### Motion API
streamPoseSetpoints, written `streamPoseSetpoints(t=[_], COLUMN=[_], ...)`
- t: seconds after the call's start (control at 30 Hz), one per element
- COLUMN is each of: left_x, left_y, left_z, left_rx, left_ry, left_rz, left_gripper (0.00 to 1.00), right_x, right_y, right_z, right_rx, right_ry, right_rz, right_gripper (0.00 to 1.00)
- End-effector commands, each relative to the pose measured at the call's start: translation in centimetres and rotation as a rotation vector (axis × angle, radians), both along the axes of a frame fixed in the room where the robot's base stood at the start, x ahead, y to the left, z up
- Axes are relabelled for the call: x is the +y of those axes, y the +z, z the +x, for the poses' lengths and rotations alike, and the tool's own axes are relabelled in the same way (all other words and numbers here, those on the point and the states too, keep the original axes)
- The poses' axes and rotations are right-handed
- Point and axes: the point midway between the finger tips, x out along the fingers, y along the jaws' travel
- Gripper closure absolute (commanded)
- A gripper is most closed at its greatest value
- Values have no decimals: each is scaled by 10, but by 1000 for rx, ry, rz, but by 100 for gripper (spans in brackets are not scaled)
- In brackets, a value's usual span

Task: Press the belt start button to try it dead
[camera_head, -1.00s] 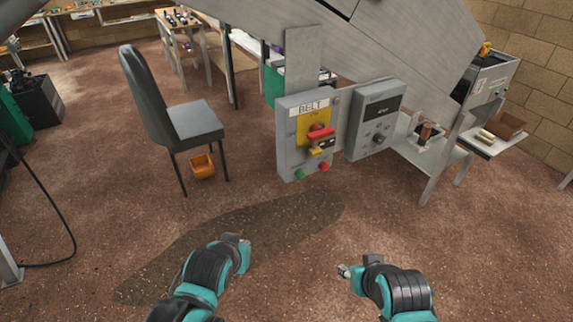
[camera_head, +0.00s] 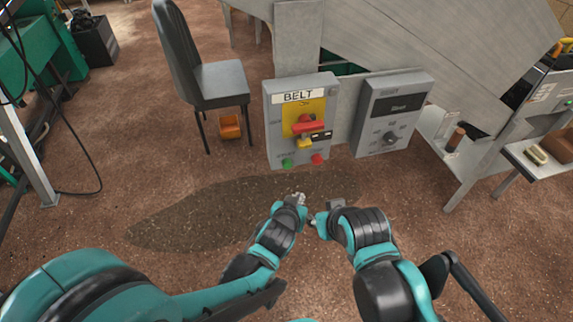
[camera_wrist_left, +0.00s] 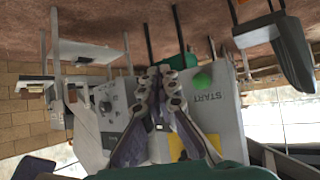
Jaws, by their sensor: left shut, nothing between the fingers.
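The grey BELT box (camera_head: 272,120) stands in the middle of the head view. The green start button (camera_head: 287,164) is at its lower left, with a red button (camera_head: 317,159) beside it. Above them a red switch handle (camera_head: 309,126) sits on a yellow plate (camera_head: 290,108), with a yellow piece and a dark tag hanging there. My left gripper (camera_head: 298,198) is shut and empty, in front of and below the button in the picture. In the left wrist view the green button (camera_wrist_left: 202,82) lies right of the fingertips (camera_wrist_left: 165,72), apart from them. My right gripper (camera_head: 315,220) is close by; its fingers are unclear.
A second grey box with a dial (camera_head: 392,115) stands right of the BELT box. A dark stain (camera_head: 190,215) spreads over the floor. A shelf with small items (camera_head: 535,155) is at the right.

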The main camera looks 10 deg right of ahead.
Motion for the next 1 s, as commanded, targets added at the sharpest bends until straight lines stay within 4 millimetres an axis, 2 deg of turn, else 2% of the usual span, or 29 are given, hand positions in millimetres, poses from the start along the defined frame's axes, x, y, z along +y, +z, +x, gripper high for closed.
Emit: streamPoseSetpoints(t=[0.27,0.37,0.7,1.0], left_x=[1,1,4,4], left_y=[0,0,1,0], left_z=[6,15,63,86], left_rx=[1,1,0,1], left_ry=[2,3,4,1], left_rz=[1,0,1,0], left_gripper=[100,100,100,100], right_x=[0,0,0,0], right_y=[0,1,3,0], right_z=[0,0,0,0], right_rx=[-1,-1,0,0], right_ry=[0,0,0,0], right_rz=[0,0,0,0], right_gripper=[60,60,60,60])
